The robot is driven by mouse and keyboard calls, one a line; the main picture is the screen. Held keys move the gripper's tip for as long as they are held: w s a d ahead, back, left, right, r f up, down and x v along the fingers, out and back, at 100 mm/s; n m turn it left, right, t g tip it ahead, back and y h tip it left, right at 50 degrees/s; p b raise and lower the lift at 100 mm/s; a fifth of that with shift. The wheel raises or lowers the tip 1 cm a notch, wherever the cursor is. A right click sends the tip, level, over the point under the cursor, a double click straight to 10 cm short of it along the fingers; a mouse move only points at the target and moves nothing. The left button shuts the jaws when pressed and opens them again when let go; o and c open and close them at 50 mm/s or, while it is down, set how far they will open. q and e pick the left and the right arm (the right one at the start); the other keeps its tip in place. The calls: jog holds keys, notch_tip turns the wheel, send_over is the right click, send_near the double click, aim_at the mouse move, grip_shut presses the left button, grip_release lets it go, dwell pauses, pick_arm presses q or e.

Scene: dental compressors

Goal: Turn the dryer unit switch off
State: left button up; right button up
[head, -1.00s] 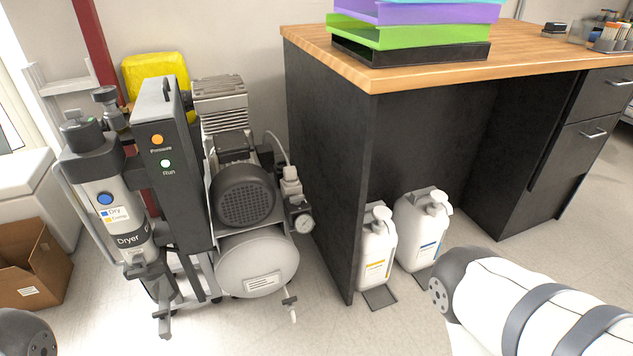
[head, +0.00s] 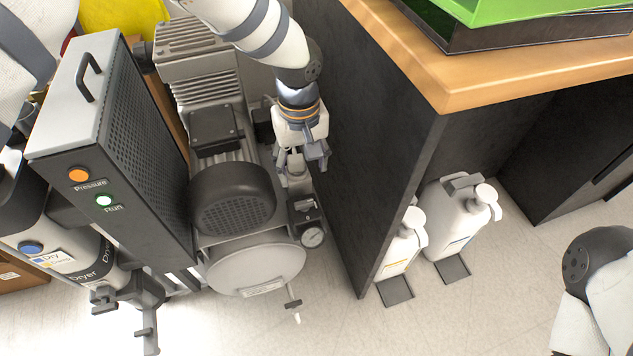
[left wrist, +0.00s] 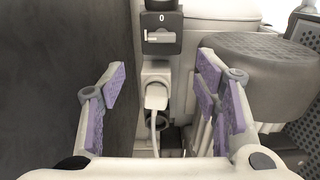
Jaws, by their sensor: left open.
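The dryer unit (head: 110,150) stands at the left in the head view, with an orange Pressure lamp and a lit Run lamp. A dark switch box (left wrist: 161,33) marked 0, with a pale horizontal lever, shows at the top of the left wrist view. In the head view, a dark box (head: 303,207) sits above the gauge. My left gripper (head: 305,160) is open and points down beside the motor. Its purple-padded fingers (left wrist: 162,85) stand on either side of a white plug (left wrist: 156,92) with a cable, apart from it and below the switch box in the picture.
The dark desk side panel (head: 375,140) stands close to the right of my left gripper. The motor (head: 232,198) and tank (head: 255,265) are to its left and below. A pressure gauge (head: 312,237) is near. White bottles (head: 460,215) stand under the desk.

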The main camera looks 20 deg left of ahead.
aim_at(304, 202)
pick_arm(q)
jog(key=f, duration=0.3)
jog(key=f+b, duration=0.1)
jog(key=f, duration=0.6)
jog(key=shift+s+b, duration=0.35)
jog(key=shift+b, duration=0.05)
jog(key=shift+w+f, duration=0.1)
jog(key=shift+f, duration=0.4)
jog(key=c, duration=1.1)
pick_arm(e)
jog(key=shift+x, duration=1.05)
